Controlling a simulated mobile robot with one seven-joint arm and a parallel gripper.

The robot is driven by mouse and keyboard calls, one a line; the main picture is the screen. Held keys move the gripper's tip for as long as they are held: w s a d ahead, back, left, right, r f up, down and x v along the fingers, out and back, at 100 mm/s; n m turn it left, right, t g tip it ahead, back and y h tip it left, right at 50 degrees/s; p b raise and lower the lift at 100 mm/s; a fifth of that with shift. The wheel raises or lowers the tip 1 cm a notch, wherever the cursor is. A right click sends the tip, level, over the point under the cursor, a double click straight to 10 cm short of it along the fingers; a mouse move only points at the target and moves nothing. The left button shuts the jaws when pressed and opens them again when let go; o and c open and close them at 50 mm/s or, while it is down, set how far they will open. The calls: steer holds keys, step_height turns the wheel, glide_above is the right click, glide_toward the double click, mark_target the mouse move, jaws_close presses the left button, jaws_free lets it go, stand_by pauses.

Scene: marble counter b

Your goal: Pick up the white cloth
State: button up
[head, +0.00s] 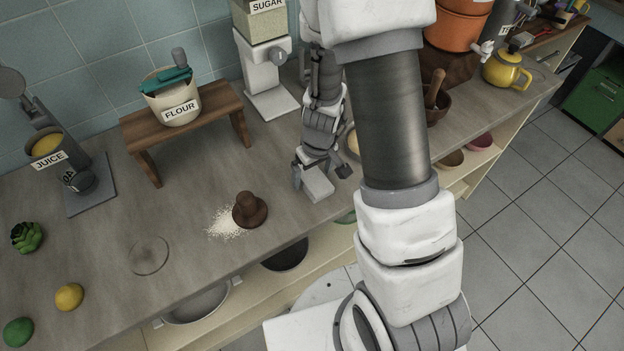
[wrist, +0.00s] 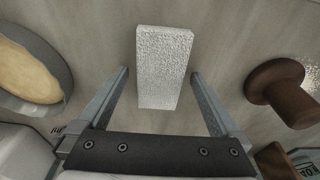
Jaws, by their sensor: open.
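The white cloth (wrist: 164,60) shows in the wrist view as a thick, textured white slab on the grey counter, its near part between my fingers and its far part beyond the fingertips. In the head view the white cloth (head: 317,185) lies on the counter just at my gripper (head: 320,172), partly hidden by it. My gripper (wrist: 159,75) is open, with one finger on each side of the cloth and small gaps visible. I cannot tell how high the fingertips are above the counter.
A brown knob-shaped object (head: 250,210) stands beside spilled white grains (head: 226,222), left of my gripper. A round bowl (wrist: 35,62) is close on the left in the wrist view. A sugar dispenser (head: 268,75) and a wooden stand (head: 185,122) with a flour pot (head: 172,98) are behind.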

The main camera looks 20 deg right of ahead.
mark_target(310, 174)
steer(key=shift+f, duration=0.1)
steer(key=c, duration=1.3)
step_height(310, 174, up, 4)
steer(key=shift+w+r+p, duration=0.1)
steer(key=shift+r+p, duration=0.1)
steer(key=shift+p, duration=0.45)
steer(key=s+d+r+b, duration=0.1)
steer(key=s+d+r, duration=0.5)
steer(key=d, duration=0.4)
steer(key=shift+r, duration=0.3)
steer(key=shift+s, duration=0.1)
